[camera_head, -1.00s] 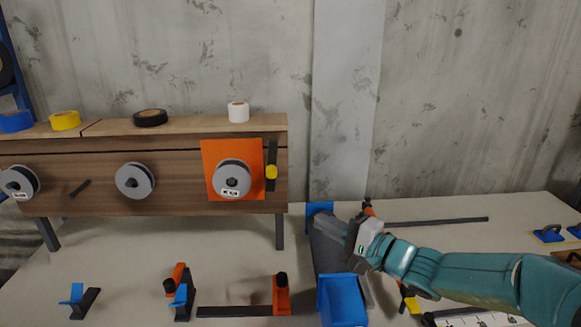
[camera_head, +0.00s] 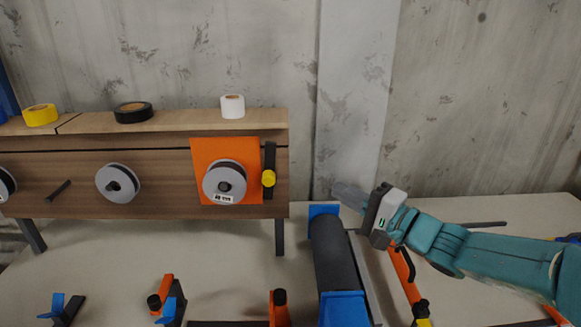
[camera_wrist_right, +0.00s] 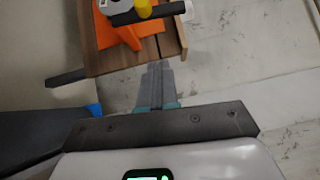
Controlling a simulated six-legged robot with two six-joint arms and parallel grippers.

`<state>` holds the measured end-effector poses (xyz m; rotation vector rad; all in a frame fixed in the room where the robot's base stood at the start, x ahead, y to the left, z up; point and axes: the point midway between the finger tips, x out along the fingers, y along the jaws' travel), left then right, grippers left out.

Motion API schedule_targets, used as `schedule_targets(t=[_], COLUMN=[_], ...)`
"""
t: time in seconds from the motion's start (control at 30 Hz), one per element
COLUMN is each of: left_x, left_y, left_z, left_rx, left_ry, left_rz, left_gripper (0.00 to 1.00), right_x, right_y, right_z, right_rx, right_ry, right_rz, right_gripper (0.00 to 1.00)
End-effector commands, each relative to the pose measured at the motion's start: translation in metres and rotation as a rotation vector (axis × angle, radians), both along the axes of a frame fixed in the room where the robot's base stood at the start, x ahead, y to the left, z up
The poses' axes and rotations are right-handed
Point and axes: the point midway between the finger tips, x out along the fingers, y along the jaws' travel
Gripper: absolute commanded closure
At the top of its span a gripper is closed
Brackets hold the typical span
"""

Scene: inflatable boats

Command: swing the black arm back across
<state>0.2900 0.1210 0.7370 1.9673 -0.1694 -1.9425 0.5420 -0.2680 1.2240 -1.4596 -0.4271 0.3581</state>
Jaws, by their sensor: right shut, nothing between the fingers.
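The black arm (camera_head: 269,158) is a short dark bar with a yellow knob (camera_head: 268,178). It stands upright beside the right edge of an orange panel (camera_head: 197,150) on the wooden board's front, next to a grey spool (camera_head: 224,181). In the right wrist view, the black arm (camera_wrist_right: 168,11) and its yellow knob (camera_wrist_right: 144,8) show at the top, partly cut off. My right gripper (camera_head: 343,193) is shut and empty, right of the board and apart from the arm. Its fingers (camera_wrist_right: 158,78) point towards the board in the wrist view. My left gripper is not in view.
A dark roll (camera_head: 335,262) lies between blue holders on the table, below my right gripper. An orange bar clamp (camera_head: 404,272) is right of it. White tape (camera_head: 232,106) and black tape (camera_head: 134,112) sit on the board's top. A concrete wall stands behind.

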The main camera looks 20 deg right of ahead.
Motion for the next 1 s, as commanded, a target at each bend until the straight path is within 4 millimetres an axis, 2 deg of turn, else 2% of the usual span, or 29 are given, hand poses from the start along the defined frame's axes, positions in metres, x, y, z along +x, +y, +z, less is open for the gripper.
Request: schedule_targets(t=[0.4,0.57,0.67,1.0], left_x=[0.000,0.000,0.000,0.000], left_y=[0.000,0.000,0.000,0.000], left_z=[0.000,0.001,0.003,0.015], left_rx=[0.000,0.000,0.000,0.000], left_ry=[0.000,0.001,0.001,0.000], left_rz=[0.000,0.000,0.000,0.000], left_gripper=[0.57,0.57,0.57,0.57], right_x=[-0.006,0.000,0.012,0.078], right_y=[0.002,0.005,0.012,0.046], right_z=[0.000,0.001,0.002,0.007], right_rx=[-0.001,0.000,0.001,-0.001], right_ry=[0.000,-0.001,0.000,0.001], right_rz=[-0.001,0.001,0.003,0.002], right_gripper=[1.00,1.00,1.00,1.00])
